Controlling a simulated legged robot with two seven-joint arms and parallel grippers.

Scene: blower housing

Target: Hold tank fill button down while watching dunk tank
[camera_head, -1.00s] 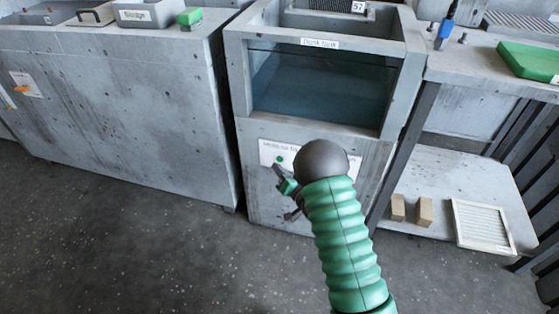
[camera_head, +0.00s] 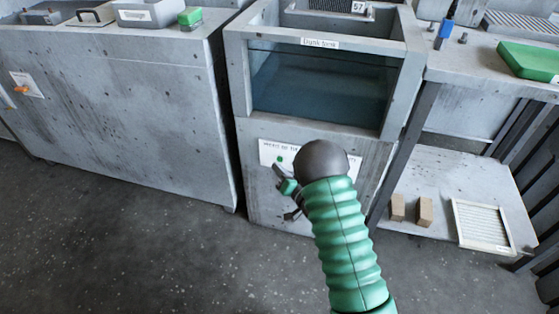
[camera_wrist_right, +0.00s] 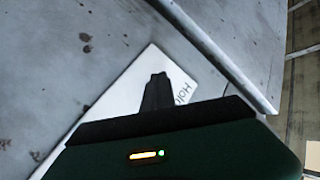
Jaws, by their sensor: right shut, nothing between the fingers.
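The dunk tank (camera_head: 322,85) stands in the middle of the head view, with a glass front and dark water behind it. A white label panel (camera_head: 268,150) is on its concrete front below the glass, with a green button (camera_head: 281,160) on it. My right gripper (camera_head: 280,172) is shut and empty, its tips close to the button; I cannot tell whether they touch it. In the right wrist view the shut fingers (camera_wrist_right: 157,92) lie over the white panel, and the button is hidden. My right arm covers part of the panel. My left gripper is out of view.
A concrete counter (camera_head: 120,110) stands on the left, with a grey tray (camera_head: 150,14) and a green block (camera_head: 190,17) on top. A bench on the right holds a green case (camera_head: 530,60); two tan blocks (camera_head: 411,209) and a slatted filter (camera_head: 482,226) lie on its lower shelf.

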